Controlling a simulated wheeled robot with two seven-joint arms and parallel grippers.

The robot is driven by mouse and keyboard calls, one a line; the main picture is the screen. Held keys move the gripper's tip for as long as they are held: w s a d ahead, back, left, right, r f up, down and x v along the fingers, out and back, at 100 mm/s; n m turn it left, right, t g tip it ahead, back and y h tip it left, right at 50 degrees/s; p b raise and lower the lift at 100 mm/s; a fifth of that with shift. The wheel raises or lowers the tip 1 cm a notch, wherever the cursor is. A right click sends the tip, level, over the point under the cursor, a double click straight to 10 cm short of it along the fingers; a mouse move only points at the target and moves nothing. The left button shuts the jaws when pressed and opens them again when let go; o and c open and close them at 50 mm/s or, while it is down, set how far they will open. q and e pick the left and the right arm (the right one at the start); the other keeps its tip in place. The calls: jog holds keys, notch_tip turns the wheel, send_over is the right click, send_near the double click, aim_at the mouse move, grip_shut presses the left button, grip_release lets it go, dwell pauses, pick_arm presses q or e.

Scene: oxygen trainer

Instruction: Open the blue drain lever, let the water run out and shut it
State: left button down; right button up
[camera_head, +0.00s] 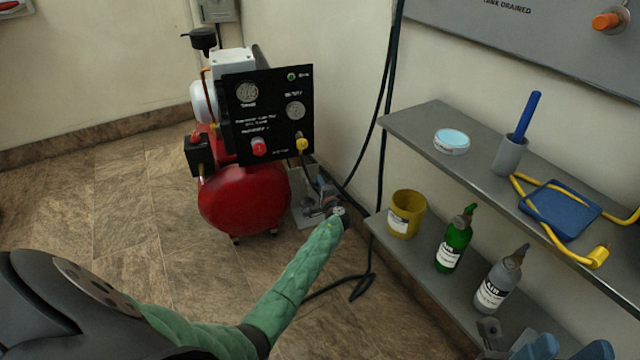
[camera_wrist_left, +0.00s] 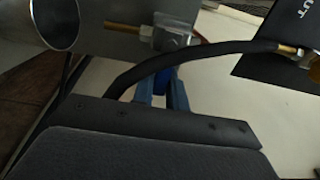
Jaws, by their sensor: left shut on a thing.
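The red air tank (camera_head: 245,198) with its black gauge panel (camera_head: 268,118) stands in the head view's middle. My left arm, in a green sleeve, reaches to the floor area right of the tank. My left gripper (camera_head: 326,192) is small there and partly hidden. In the left wrist view its two light-blue fingers (camera_wrist_left: 162,92) are closed around a darker blue piece, the blue drain lever (camera_wrist_left: 162,76), mostly hidden between them. A brass fitting and metal block (camera_wrist_left: 172,36) sit just above. No running water shows.
A grey two-level shelf (camera_head: 408,122) stands at right, with a yellow cup (camera_head: 406,214), a green bottle (camera_head: 455,238) and a grey bottle (camera_head: 501,279). A black hose (camera_head: 362,285) lies on the floor. Blue items (camera_head: 538,346) are cut off at lower right. The left floor is clear.

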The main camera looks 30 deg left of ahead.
pick_arm(q)
jog(key=shift+d+f, duration=0.1)
jog(key=c, duration=1.5)
grip_release()
jog(key=shift+o, duration=0.5)
jog(key=v, duration=0.7)
jog(key=shift+s+d+p, duration=0.25)
jog(key=shift+s+p, duration=0.05)
jog(key=shift+p, duration=0.1)
